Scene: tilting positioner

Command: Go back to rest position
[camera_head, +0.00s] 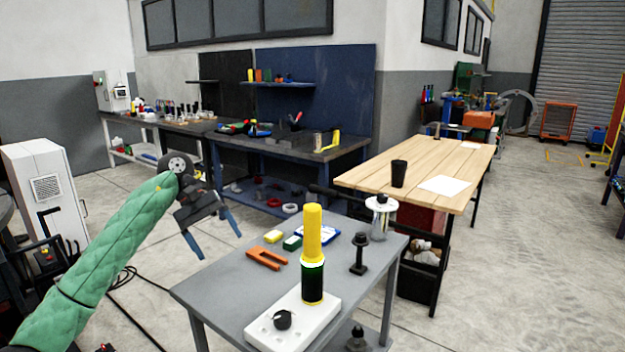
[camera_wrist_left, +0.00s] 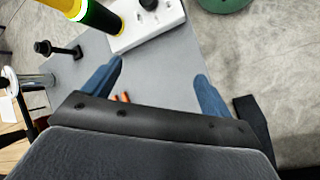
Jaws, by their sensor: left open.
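My left gripper (camera_head: 214,242) is open and empty in the head view. It hangs in the air near the left edge of the grey table (camera_head: 210,290), with its blue fingers spread apart. In the left wrist view the two blue fingers (camera_wrist_left: 160,85) stand wide apart with nothing between them. My left arm, in a green quilted sleeve, comes in from the lower left. My right gripper does not show in either view.
On the grey table stand a white box with a black knob (camera_head: 290,322), a yellow and black cylinder (camera_head: 313,255), an orange fork-shaped piece (camera_head: 266,258) and a black stand (camera_head: 359,255). A wooden table (camera_head: 450,160) is behind right.

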